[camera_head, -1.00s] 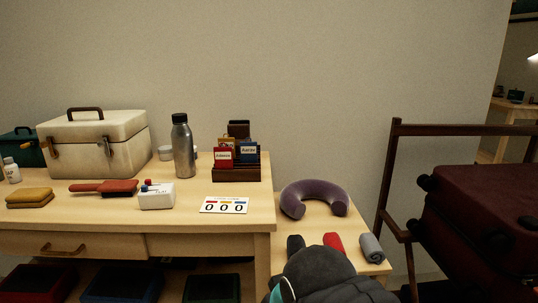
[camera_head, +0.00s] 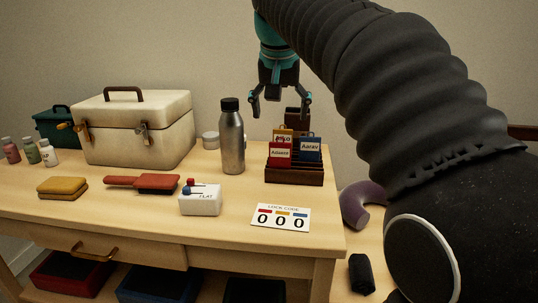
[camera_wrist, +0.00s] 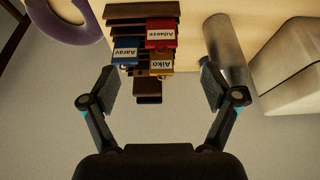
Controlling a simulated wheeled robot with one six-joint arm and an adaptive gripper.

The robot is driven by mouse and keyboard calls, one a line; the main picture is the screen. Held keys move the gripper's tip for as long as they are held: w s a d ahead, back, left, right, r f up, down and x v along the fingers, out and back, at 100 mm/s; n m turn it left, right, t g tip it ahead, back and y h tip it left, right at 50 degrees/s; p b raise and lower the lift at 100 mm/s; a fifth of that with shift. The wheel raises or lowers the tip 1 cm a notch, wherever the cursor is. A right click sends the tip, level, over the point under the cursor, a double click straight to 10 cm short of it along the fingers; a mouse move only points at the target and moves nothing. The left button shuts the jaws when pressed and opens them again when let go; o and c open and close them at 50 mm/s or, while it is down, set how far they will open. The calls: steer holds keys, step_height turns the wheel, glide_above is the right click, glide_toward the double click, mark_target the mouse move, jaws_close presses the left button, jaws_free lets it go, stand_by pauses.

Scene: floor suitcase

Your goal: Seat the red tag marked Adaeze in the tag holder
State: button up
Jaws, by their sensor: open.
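The red tag marked Adaeze (camera_head: 280,154) stands in the dark wooden tag holder (camera_head: 292,177), front left in the head view. It also shows in the wrist view (camera_wrist: 160,32). The blue tag marked Aarav (camera_head: 310,149) and the yellow tag marked Aiko (camera_wrist: 161,63) are in the holder too. Aiko is behind the red tag, partly hidden in the head view. I cannot tell how deep the red tag sits. My gripper (camera_head: 280,104) is open and empty, above and behind the tags, with fingers spread wide in the wrist view (camera_wrist: 160,82).
A steel bottle (camera_head: 231,140) stands close left of the holder. A cream case (camera_head: 135,135), red brush (camera_head: 155,183), white box (camera_head: 200,202) and lock code card (camera_head: 281,217) share the table. A purple neck pillow (camera_head: 358,207) lies lower right. Some bare tabletop lies before the holder.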

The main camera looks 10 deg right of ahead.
mark_target(280, 147)
steer(key=x, duration=0.2)
steer(key=w+b+x, duration=0.1)
steer(key=x, duration=0.5)
steer(key=shift+w+d+r, duration=0.1)
steer(key=shift+w+r, duration=0.15)
steer(key=shift+b+x, duration=0.6)
steer(key=shift+x, duration=2.2)
steer(key=shift+s, duration=0.1)
steer(key=c, duration=1)
